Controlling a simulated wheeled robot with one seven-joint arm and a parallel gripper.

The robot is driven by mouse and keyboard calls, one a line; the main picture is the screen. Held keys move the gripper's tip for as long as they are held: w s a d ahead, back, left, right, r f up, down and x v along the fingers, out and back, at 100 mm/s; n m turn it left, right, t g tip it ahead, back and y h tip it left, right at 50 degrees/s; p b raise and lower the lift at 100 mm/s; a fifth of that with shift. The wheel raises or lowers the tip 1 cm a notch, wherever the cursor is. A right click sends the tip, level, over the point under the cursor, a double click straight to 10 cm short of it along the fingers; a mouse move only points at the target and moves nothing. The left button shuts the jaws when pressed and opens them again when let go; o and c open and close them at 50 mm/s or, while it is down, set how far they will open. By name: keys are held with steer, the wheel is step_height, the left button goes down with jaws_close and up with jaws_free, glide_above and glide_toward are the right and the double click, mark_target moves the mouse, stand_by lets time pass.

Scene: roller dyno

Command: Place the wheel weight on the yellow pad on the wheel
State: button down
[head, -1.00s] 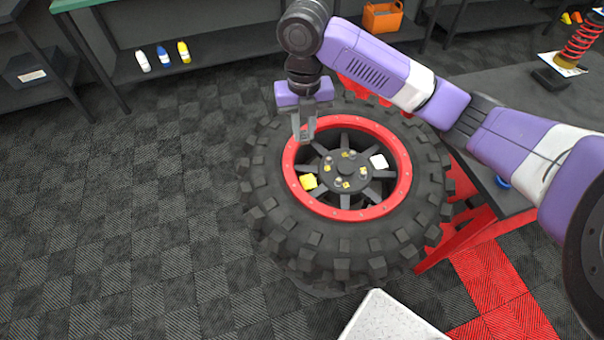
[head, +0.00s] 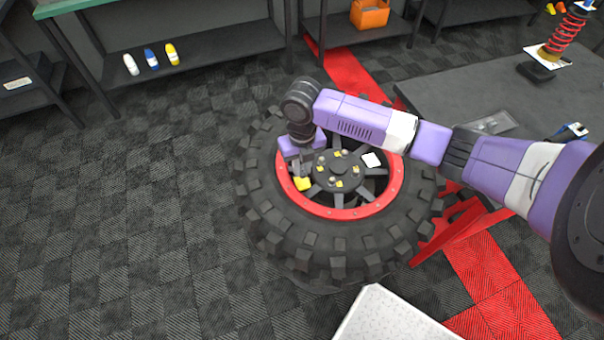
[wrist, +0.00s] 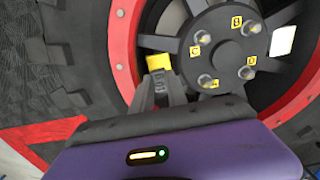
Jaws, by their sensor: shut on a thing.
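The wheel (head: 345,213) lies flat, a black knobbly tyre around a red-rimmed dark spoked hub. The yellow pad (head: 302,184) is on the near left of the wheel, just inside the red rim; it also shows in the wrist view (wrist: 158,62). My gripper (head: 300,170) is low over the wheel, its fingertips right by the yellow pad. In the wrist view my gripper (wrist: 161,88) is shut on a small grey piece, taken as the wheel weight, mostly hidden between the fingers. I cannot tell whether it touches the pad.
A white square (head: 372,160) sits across the hub, among dark spokes, lug nuts and small yellow marks. A red stand (head: 470,228) is on the right. A shelf (head: 190,62) with bottles and an orange bin (head: 370,15) are behind. Floor at left is clear.

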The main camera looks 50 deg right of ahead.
mark_target(302, 182)
steer(key=shift+f, duration=2.25)
steer(key=shift+f, duration=0.15)
steer(key=c, duration=1.6)
jaws_free()
